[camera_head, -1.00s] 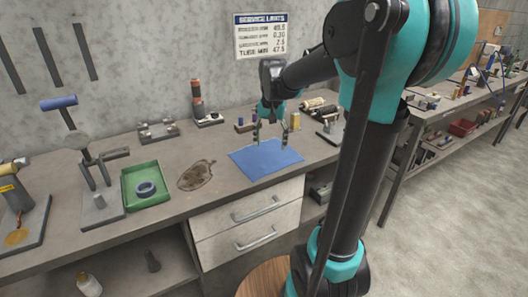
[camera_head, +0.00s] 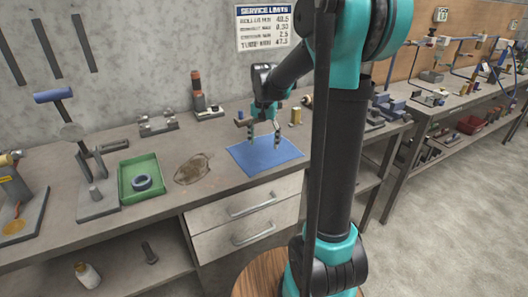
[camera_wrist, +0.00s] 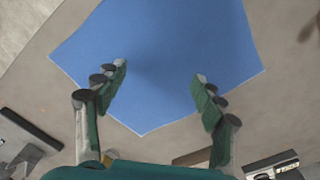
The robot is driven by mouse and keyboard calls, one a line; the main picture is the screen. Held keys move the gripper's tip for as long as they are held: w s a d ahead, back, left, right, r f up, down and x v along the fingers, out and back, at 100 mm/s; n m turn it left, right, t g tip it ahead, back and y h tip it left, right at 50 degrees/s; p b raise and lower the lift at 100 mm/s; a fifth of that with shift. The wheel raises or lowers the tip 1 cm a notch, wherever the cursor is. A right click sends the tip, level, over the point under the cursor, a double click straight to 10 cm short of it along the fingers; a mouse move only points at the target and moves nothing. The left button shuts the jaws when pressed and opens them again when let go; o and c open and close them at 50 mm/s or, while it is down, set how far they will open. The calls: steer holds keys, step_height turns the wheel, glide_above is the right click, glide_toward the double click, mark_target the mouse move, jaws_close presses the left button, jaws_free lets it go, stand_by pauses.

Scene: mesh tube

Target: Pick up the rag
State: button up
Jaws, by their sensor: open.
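A flat blue cloth (camera_head: 265,158), which looks like the rag, lies on the workbench (camera_head: 195,196) above the drawers. It also fills the middle of the wrist view (camera_wrist: 165,50), with one corner pointing toward my gripper. My gripper (camera_head: 263,142) is above the cloth, pointing down. In the wrist view its two fingers (camera_wrist: 160,75) are spread apart with only the cloth's surface between and beyond them. Nothing is held. The exact height of the fingertips over the cloth is hard to tell.
A flat brown, stained patch or piece (camera_head: 194,168) lies left of the cloth. Farther left is a green tray (camera_head: 127,188) with a dark ring (camera_head: 142,183). A stack of cylinders (camera_head: 198,97) and a brass-coloured cylinder (camera_head: 296,116) stand behind. The bench front is mostly clear.

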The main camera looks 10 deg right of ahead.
steer(key=shift+f, duration=0.95)
steer(key=shift+f, duration=0.25)
jaws_close()
stand_by(0.6)
steer(key=shift+r, duration=0.1)
step_height(320, 180, up, 12)
stand_by(0.4)
step_height(320, 180, up, 9)
stand_by(0.4)
